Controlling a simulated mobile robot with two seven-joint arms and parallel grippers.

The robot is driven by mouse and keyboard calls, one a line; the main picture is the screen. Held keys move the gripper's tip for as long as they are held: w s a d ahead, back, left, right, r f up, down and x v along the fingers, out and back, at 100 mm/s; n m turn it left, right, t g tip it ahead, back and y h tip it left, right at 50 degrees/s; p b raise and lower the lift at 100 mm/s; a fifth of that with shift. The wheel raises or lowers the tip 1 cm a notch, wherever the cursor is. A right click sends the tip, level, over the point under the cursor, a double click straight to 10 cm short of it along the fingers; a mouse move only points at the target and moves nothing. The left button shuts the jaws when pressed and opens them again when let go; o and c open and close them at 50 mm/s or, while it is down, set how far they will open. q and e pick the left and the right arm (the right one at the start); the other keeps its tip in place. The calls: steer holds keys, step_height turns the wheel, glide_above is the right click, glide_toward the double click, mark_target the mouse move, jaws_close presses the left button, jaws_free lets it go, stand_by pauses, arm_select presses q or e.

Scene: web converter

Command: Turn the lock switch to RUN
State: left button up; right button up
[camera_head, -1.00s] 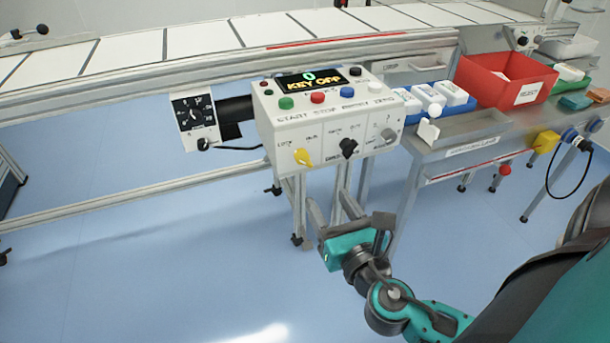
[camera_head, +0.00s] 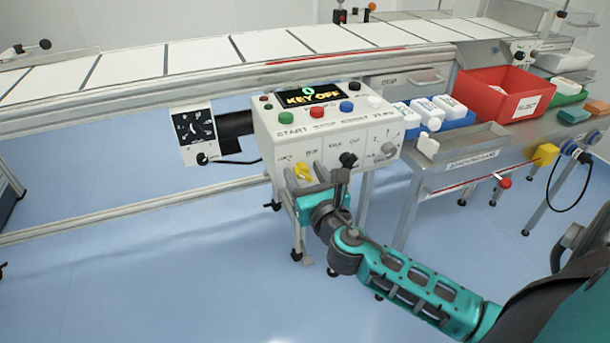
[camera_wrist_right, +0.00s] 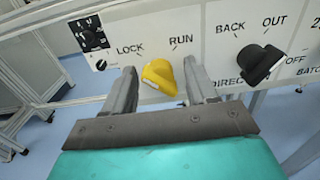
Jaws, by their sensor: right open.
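The yellow lock switch (camera_head: 303,172) is on the front face of the white control box (camera_head: 268,136), at its lower left. In the right wrist view the yellow knob (camera_wrist_right: 160,75) sits below and between the LOCK and RUN labels, its narrow upper end tilted toward LOCK. The box's display (camera_head: 310,96) reads "0" and "KEY OFF". My right gripper (camera_head: 317,178) is in front of the box at the switch. In the right wrist view its open fingers (camera_wrist_right: 162,88) stand on either side of the knob; contact is not visible. My left gripper is not in view.
A black BACK/OUT direction knob (camera_wrist_right: 261,63) is to the right of the switch. Colored buttons, including a green one (camera_head: 286,118), line the box top. A dial unit (camera_head: 194,132) is at left. A red bin (camera_head: 498,92) stands on the right bench.

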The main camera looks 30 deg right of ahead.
steer(key=shift+w, duration=0.1)
steer(key=shift+c, duration=0.3)
steer(key=c, duration=0.9)
steer(key=shift+c, duration=0.2)
